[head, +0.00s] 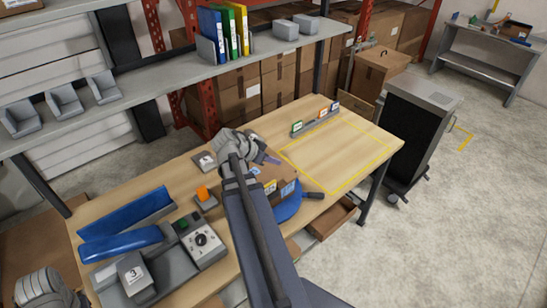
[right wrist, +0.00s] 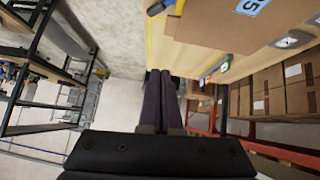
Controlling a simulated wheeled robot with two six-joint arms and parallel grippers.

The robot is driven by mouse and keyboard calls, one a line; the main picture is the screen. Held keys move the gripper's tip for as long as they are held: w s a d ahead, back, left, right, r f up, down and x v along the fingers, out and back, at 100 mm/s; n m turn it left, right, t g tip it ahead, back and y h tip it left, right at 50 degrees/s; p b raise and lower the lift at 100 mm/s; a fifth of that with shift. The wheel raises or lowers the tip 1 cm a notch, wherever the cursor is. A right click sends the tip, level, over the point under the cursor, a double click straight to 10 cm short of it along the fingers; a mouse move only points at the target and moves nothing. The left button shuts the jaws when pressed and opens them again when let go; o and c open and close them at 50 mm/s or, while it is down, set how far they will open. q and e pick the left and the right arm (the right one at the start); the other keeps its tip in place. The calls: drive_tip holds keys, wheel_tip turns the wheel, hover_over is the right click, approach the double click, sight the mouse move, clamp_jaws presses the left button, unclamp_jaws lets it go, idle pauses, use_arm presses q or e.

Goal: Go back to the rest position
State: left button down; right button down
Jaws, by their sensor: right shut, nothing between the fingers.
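My right arm comes in from the bottom of the head view and reaches over the wooden workbench (head: 255,125). My right gripper (head: 270,159) is shut and empty, above the bench beside a cardboard box (head: 275,178). In the right wrist view the two dark fingers of my right gripper (right wrist: 165,90) lie together with nothing between them. Part of my left arm shows in the lower left corner of the head view; its fingers are out of sight.
A yellow-outlined area (head: 335,155) is clear. A shelf (head: 180,78) runs above the bench's back.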

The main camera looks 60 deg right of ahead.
drive_tip(key=w+a+f+n+t+y+b, duration=0.15)
drive_tip(key=w+a+f+n, duration=0.25)
drive_tip(key=a, duration=0.6)
drive_tip(key=w+a+f+n+t+y+b, duration=0.1)
drive_tip(key=w+a+f+n+b, duration=0.3)
drive_tip(key=a, duration=0.5)
drive_tip(key=w+a+f+n+t+y+b, duration=0.1)
drive_tip(key=w+a+f+n, duration=0.3)
drive_tip(key=a, duration=0.6)
drive_tip(key=s+a+f+n+y+b, duration=0.2)
drive_tip(key=a+n, duration=0.4)
drive_tip(key=a, duration=0.6)
drive_tip(key=s+a+f+n+y+b, duration=0.1)
drive_tip(key=a+n, duration=0.5)
drive_tip(key=a, duration=0.7)
wheel_tip(320, 180, down, 2)
drive_tip(key=shift+s+f+n+y+b, duration=0.1)
drive_tip(key=shift+s+n+y+b, duration=0.3)
drive_tip(key=shift+s+b, duration=0.2)
drive_tip(key=shift+w, duration=0.1)
